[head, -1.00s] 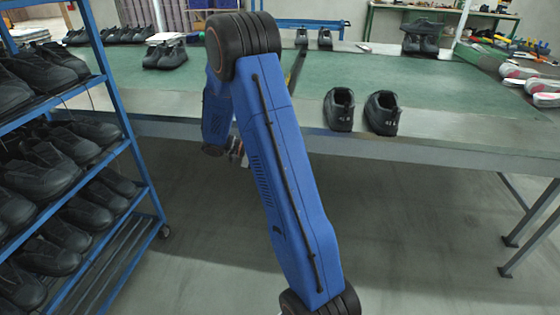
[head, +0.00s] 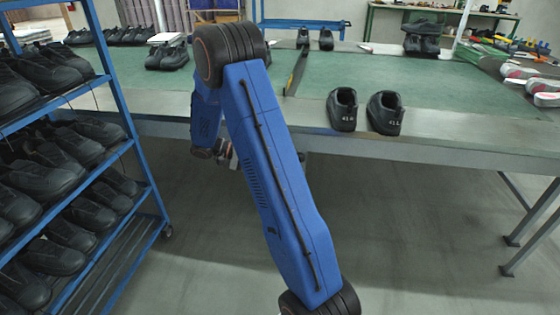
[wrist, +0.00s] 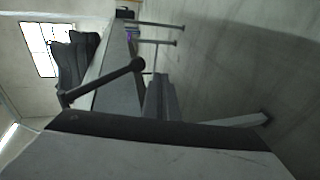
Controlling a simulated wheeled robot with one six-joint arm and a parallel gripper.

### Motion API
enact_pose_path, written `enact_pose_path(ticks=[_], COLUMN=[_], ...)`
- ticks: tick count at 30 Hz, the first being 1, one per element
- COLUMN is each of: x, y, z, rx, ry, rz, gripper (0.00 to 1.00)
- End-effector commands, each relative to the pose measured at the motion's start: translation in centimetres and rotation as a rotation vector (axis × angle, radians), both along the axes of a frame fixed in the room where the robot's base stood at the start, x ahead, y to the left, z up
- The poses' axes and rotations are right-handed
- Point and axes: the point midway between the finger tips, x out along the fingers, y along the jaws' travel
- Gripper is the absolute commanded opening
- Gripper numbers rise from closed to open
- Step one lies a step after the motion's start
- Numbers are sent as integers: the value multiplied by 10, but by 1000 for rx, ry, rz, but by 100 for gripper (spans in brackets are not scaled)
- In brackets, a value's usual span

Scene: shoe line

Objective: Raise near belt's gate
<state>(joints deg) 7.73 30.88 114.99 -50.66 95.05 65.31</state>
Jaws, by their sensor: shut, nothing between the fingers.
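The near belt (head: 420,85) is a long green surface in a grey frame. A thin dark bar (head: 295,72), which looks like its gate, lies across the belt just right of my arm; its near end is partly hidden. In the wrist view a dark lever with a round knob (wrist: 136,65) sticks out past the belt's edge. My gripper (wrist: 160,77) is shut and empty, its grey fingers close to the knob in the picture; I cannot tell whether they touch. In the head view the gripper is mostly hidden behind my arm, below the belt's front edge.
A blue rack (head: 120,95) with black shoes stands at the left. A pair of black shoes (head: 384,113) stands on the belt's front edge, right of the bar. Pale shoes (head: 540,88) lie at the far right. The floor in front is clear.

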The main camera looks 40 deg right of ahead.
Motion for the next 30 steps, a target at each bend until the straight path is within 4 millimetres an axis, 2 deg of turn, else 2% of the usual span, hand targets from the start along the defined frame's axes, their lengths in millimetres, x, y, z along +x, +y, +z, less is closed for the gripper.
enact_pose_path(ticks=[6,12,18,30], x=[30,47,54,54], y=[30,48,55,55], z=[-9,-14,-16,-16], rx=[0,0,1,1], ry=[-1,-1,-2,-2], rz=[3,2,1,1], gripper=[0,0,0,0])
